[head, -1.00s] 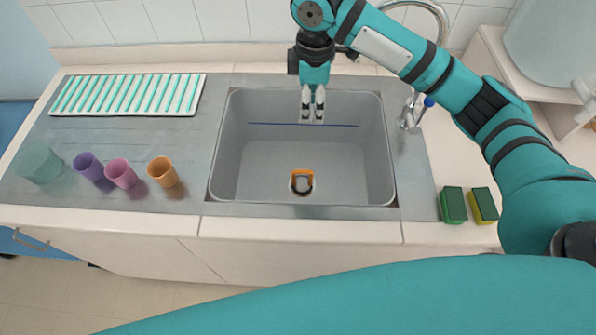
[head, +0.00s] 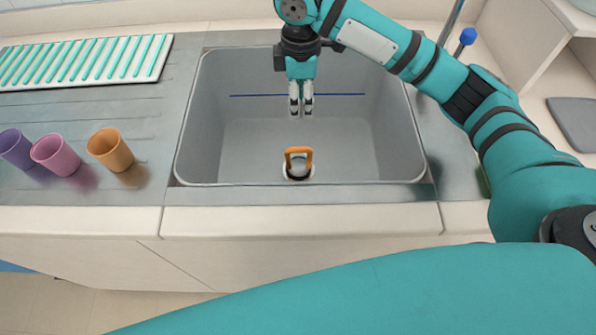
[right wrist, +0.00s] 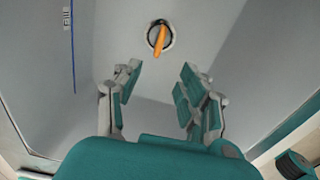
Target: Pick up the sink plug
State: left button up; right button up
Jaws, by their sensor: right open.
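The sink plug has an upright orange loop handle (head: 298,153) and sits at the drain in the floor of the grey sink (head: 250,150). In the right wrist view the plug (right wrist: 159,38) shows beyond the fingertips, roughly in line with the gap between them. My right gripper (head: 301,110) points down into the sink, behind the plug in the head view and apart from it. Its jaws (right wrist: 158,85) are open with nothing between them. My left gripper is not in view.
Purple, pink and orange cups (head: 109,149) stand on the drainboard left of the sink. A white and teal ribbed rack (head: 85,62) lies behind them. The sink walls surround the gripper. The sink holds no other loose object that I see.

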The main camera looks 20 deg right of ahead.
aim_at(299, 148)
notch_tip(299, 148, down, 18)
jog(key=shift+a+r, duration=0.15)
jog(key=shift+r, duration=0.05)
dwell(0.4)
jog(key=shift+c, duration=0.4)
grip_shut()
dwell(0.3)
